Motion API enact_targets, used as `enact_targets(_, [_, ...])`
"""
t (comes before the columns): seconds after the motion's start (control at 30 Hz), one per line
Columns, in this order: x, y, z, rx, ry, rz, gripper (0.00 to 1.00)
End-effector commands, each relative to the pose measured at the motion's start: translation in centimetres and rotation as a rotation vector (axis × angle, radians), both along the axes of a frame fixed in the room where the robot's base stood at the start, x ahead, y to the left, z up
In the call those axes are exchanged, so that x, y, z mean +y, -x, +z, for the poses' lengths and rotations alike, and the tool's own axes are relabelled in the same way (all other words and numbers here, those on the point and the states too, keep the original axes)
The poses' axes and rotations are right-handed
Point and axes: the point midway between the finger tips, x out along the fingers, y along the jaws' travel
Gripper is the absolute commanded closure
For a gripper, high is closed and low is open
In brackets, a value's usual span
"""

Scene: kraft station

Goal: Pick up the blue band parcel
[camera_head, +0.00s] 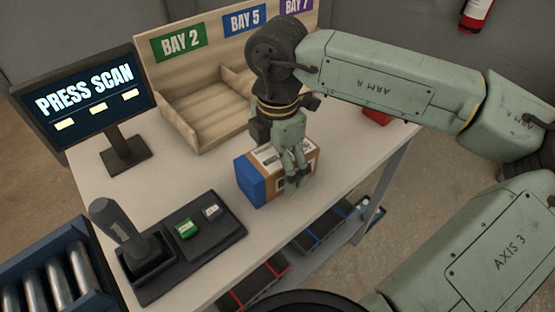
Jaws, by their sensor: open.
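The blue band parcel (250,184) is a cardboard box with a wide blue band around its left end and white labels on its top and side. It sits on the pale table in the middle of the head view. My gripper (296,182) points down at the parcel's right half, with fingers in front of its near side and top. The fingers are open. They hide part of the labels, and I cannot tell whether they touch the box. The parcel appears to rest on the table.
A monitor reading "PRESS SCAN" (90,95) stands at the left. A control panel (150,283) with a scanner and green and white buttons lies in front. Wooden bays (190,120) stand behind. A red object (376,118) lies right of my gripper. A roller conveyor (62,282) is at lower left.

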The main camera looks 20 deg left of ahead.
Motion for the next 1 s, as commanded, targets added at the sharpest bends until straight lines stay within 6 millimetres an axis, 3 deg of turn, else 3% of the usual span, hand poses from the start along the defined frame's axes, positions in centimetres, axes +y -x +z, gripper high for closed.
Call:
enact_targets(0.33, [0.02,0.05,-1.02,0.0,0.0,0.002,0.17])
enact_targets(1.0, [0.02,0.04,-0.98,0.001,0.001,0.001,0.62])
